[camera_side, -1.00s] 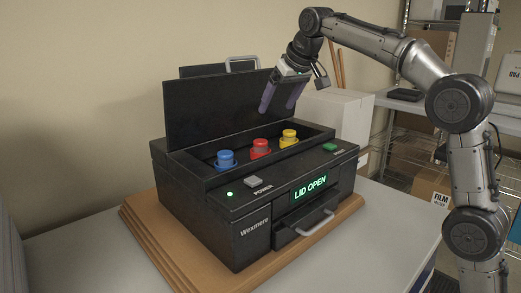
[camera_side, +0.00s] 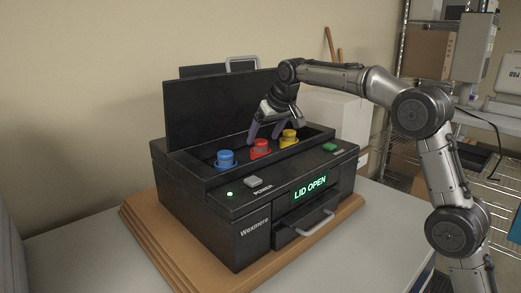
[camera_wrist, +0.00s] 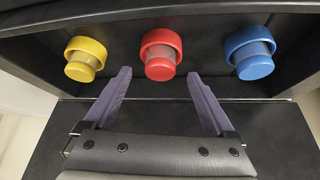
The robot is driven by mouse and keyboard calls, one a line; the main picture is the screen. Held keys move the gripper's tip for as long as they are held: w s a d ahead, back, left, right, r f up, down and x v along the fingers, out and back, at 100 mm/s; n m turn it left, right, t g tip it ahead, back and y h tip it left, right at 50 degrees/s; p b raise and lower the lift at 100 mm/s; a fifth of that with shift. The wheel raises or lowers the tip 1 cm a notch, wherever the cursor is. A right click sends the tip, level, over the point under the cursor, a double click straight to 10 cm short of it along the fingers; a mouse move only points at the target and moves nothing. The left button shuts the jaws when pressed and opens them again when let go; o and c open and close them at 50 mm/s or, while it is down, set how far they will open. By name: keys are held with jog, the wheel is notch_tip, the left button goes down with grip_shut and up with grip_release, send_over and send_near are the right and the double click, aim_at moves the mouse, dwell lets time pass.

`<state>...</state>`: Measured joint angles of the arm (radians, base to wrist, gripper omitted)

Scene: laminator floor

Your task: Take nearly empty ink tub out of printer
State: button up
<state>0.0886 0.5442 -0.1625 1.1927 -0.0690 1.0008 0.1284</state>
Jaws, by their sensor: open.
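The black printer (camera_side: 240,220) stands with its lid (camera_side: 225,110) up and its display reading "LID OPEN". Three ink tubs sit in a row in its bay: blue (camera_side: 226,158), red (camera_side: 260,147) and yellow (camera_side: 289,137). In the wrist view, yellow (camera_wrist: 84,58) is left, red (camera_wrist: 160,54) middle and blue (camera_wrist: 250,52) right. I cannot tell their ink levels. My gripper (camera_side: 265,133) is open and empty, low over the bay near the red tub. In the wrist view its purple fingers (camera_wrist: 159,75) are spread wider than the red tub, with the tips just short of it.
The raised lid stands close behind my gripper. A tray with a handle (camera_side: 316,222) juts from the printer's front. The printer rests on a wooden board (camera_side: 180,255) on a grey table. A white box (camera_side: 345,115) stands behind right, and wire shelving is further right.

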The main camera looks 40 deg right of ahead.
jog(key=shift+x, duration=1.2)
jog(key=shift+c, duration=0.3)
grip_shut()
